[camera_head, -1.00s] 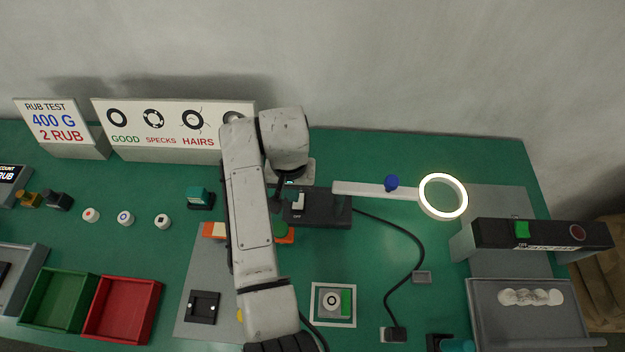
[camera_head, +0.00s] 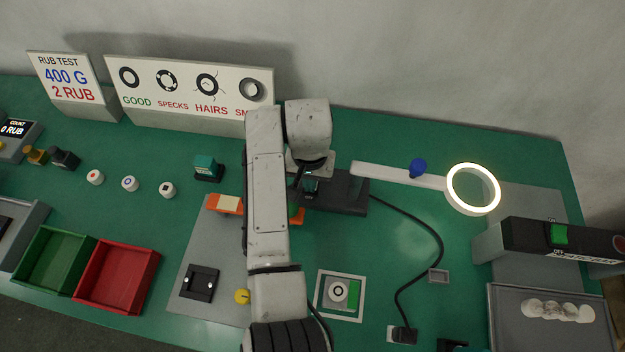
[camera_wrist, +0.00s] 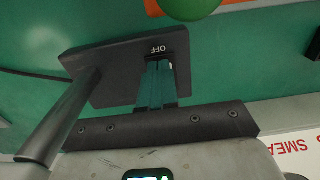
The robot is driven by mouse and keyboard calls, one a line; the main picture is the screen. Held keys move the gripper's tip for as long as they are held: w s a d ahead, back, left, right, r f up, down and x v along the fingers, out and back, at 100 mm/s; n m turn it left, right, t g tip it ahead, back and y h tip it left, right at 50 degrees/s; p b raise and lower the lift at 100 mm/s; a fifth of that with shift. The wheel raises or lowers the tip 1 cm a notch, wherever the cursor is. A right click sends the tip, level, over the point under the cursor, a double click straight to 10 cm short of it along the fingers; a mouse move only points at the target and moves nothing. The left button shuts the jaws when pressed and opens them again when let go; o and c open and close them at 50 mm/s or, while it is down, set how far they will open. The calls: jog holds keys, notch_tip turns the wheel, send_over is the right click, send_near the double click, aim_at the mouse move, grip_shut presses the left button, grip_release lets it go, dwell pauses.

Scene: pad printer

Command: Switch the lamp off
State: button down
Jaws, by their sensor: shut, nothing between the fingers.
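The lamp has a dark base (camera_head: 345,192), a white arm (camera_head: 395,174) with a blue knob (camera_head: 418,168), and a ring head (camera_head: 473,188) that glows. In the wrist view the base (camera_wrist: 110,55) fills the middle, with its dark post (camera_wrist: 65,115) at left. The word OFF (camera_wrist: 158,49) is printed upside down beside the switch recess. My gripper (camera_wrist: 157,70) is shut, its teal fingers at the recess just beside that word. The fingers hide the switch, and I cannot tell whether they touch it. In the head view my arm covers most of the gripper (camera_head: 309,184).
A green dome (camera_wrist: 190,6) on an orange piece lies close to the base. A black cable (camera_head: 438,235) runs from the base across the green table. A dark machine with a green switch (camera_head: 558,234) stands at right. Red (camera_head: 117,275) and green (camera_head: 55,258) trays are at left.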

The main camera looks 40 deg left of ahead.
jog(key=shift+f, duration=0.45)
jog(key=shift+r, duration=0.15)
notch_tip(320, 180, up, 4)
jog(key=p, duration=0.4)
notch_tip(320, 180, up, 10)
jog(key=b, duration=0.1)
jog(key=shift+r, duration=0.25)
dwell(0.4)
dwell(0.5)
